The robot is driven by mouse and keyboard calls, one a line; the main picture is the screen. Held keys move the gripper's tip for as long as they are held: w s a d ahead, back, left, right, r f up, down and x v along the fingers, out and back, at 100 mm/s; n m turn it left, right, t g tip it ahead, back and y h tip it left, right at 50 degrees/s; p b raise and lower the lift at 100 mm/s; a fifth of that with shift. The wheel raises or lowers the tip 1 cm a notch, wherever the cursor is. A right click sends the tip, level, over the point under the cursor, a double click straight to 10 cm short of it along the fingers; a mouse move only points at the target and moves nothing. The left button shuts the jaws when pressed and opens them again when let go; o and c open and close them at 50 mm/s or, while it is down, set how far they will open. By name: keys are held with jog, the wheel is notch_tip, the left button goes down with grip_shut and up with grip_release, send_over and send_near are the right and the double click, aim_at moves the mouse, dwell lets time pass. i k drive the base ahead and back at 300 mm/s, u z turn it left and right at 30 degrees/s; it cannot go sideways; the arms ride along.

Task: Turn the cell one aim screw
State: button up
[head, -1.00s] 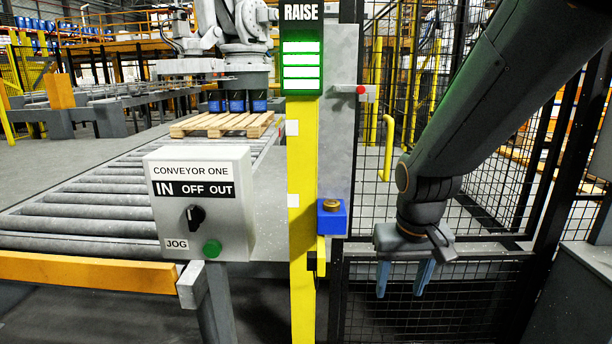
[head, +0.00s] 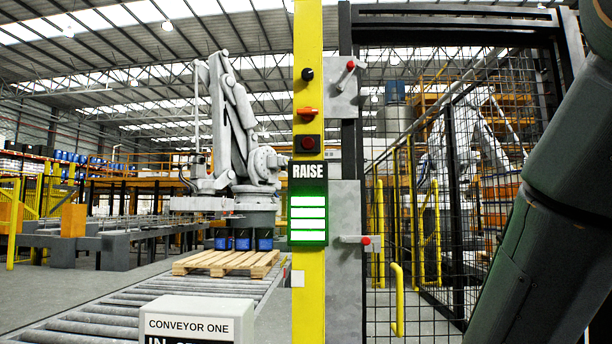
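No aim screw can be made out in the head view now. A yellow post (head: 309,40) stands upright in the middle. It carries a black knob (head: 307,74), an orange rotary switch (head: 307,114) and a red button (head: 307,143). Below them, a RAISE panel (head: 307,205) shows several lit bars with a green glow. The post below the panel shows only partly, and the blue box seen on it earlier is outside the picture. My arm comes in at the right edge; my gripper is out of view below.
A conveyor box (head: 195,318) stands at the bottom, cut off. Levers with red knobs (head: 351,65) stick out right of the post. Mesh fence (head: 470,180) closes the right side.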

aim_at(307, 74)
jog(key=k, duration=0.5)
jog(key=u, duration=1.65)
jog(key=i, duration=1.2)
jog(key=z, duration=1.9)
